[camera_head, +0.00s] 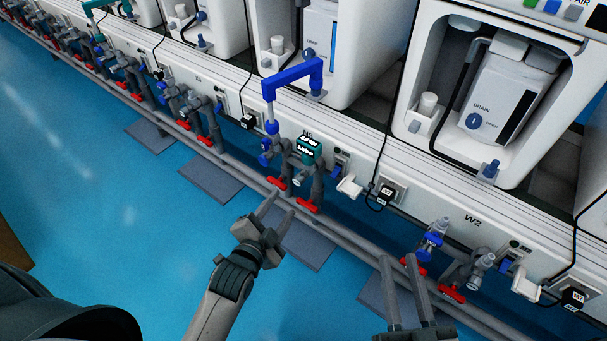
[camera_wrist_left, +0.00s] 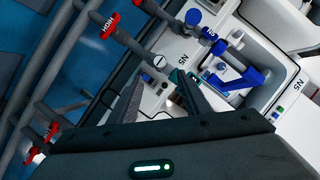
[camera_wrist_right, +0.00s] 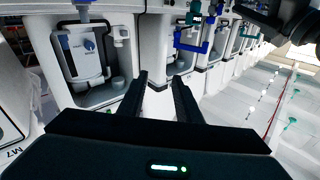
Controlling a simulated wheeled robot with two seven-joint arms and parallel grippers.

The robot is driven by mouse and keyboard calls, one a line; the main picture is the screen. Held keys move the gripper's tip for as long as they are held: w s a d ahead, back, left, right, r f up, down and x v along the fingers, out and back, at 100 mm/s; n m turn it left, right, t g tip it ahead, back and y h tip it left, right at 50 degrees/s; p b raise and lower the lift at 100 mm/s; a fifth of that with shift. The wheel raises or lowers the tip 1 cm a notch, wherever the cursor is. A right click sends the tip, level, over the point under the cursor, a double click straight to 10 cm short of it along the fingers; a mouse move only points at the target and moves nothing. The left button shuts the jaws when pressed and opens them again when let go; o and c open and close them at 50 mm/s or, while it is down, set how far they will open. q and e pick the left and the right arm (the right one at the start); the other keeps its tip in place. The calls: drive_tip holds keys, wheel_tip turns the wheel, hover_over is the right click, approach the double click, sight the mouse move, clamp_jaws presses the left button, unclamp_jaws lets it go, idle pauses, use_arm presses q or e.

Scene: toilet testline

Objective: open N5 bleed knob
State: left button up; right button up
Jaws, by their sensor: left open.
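The N5 station, labelled N5 (camera_head: 307,134), stands near the middle of the head view. It has a blue bent pipe (camera_head: 292,76), a teal block (camera_head: 308,150), small blue knobs (camera_head: 265,146) and red handles (camera_head: 277,183) below. I cannot tell which small part is the bleed knob. My left gripper (camera_head: 281,204) is open and empty, just in front of and below the red handles. In the left wrist view its fingers (camera_wrist_left: 158,92) point at the N5 fittings, and the teal block partly shows behind one finger. My right gripper (camera_head: 397,258) is open and empty, left of the W2 fittings.
Grey pipes (camera_head: 345,239) run along the front of the white panel, with similar stations on both sides. W2 fittings (camera_head: 437,238) stand at right. White cabinets (camera_head: 440,40) stand behind. The blue floor (camera_head: 70,150) is open at left.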

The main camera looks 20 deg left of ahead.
use_arm(q)
drive_tip(key=w, duration=0.2)
drive_tip(key=b, duration=0.3)
approach(303, 173)
drive_tip(key=w+f, duration=0.1)
drive_tip(key=w, duration=0.1)
drive_tip(key=w+f, duration=0.2)
drive_tip(key=w, duration=0.1)
drive_tip(key=shift+a+f, duration=0.15)
drive_tip(key=shift+f, duration=0.05)
drive_tip(key=b+x, duration=0.1)
drive_tip(key=x, duration=0.4)
drive_tip(key=shift+x, duration=0.75)
use_arm(e)
drive_tip(key=s+d+r+t+y, duration=0.2)
drive_tip(key=r+t, duration=0.5)
drive_tip(key=r, duration=0.4)
drive_tip(key=shift+s+r+t, duration=0.2)
drive_tip(key=shift+s+t, duration=0.1)
drive_tip(key=shift+s, duration=0.3)
use_arm(q)
drive_tip(key=c, duration=1.1)
